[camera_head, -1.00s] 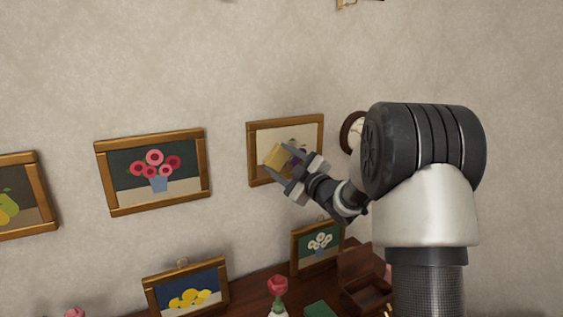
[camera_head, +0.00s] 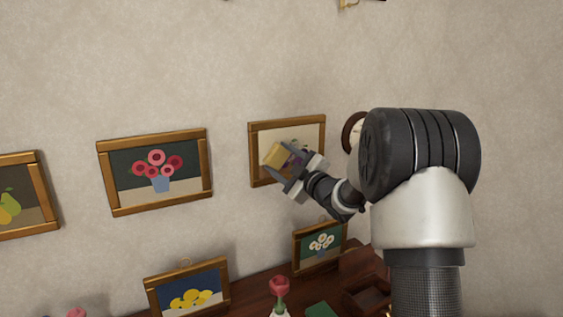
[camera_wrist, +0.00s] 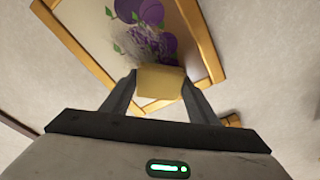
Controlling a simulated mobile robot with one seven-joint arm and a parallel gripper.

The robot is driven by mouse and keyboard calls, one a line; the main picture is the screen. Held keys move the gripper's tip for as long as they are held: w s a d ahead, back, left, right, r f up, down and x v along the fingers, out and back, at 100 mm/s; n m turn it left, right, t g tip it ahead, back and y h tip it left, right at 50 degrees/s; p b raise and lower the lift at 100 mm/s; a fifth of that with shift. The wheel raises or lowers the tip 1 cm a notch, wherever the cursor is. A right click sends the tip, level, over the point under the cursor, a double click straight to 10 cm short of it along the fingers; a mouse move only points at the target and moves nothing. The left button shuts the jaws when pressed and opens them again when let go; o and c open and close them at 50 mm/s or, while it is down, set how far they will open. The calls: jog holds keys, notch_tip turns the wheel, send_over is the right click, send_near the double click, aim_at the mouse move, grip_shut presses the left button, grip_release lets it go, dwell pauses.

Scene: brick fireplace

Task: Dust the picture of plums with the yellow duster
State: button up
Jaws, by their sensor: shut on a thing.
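The picture of plums (camera_head: 310,132) hangs on the wall in a wooden frame, partly hidden by my arm. In the wrist view its purple plums (camera_wrist: 163,14) show on a cream ground. A grey-purple streaky patch (camera_wrist: 148,45) lies over the lower plum. My gripper (camera_wrist: 160,84) is shut on the yellow duster (camera_wrist: 160,76), a small block between the fingertips. In the head view the duster (camera_head: 276,154) overlaps the picture's lower left part. I cannot tell whether it touches the surface.
A flower picture (camera_head: 156,158) hangs to the left, and a pear picture (camera_head: 10,205) at the far left. Below, a lemon picture (camera_head: 190,296) and a white-flower picture (camera_head: 320,244) stand by a dark wooden surface (camera_head: 255,298) with a red rose (camera_head: 279,286). A round-framed thing (camera_head: 350,128) is right.

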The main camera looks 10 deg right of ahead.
aim_at(307, 149)
jog(key=shift+w, duration=0.15)
jog(key=shift+w+d, duration=0.25)
jog(key=shift+d, duration=0.75)
jog(key=shift+w+d, duration=0.25)
jog(key=shift+d, duration=0.7)
jog(key=shift+w+d+p, duration=0.1)
jog(key=shift+w+d, duration=0.35)
jog(key=shift+d, duration=0.7)
jog(key=shift+w+d+p, duration=0.1)
jog(key=shift+w+d, duration=0.3)
jog(key=shift+d, duration=0.8)
jog(key=shift+w+d+p, duration=0.1)
jog(key=shift+w+d, duration=0.35)
jog(key=shift+d, duration=0.7)
jog(key=shift+d+f, duration=0.1)
jog(key=shift+d, duration=0.15)
jog(key=shift+b, duration=0.35)
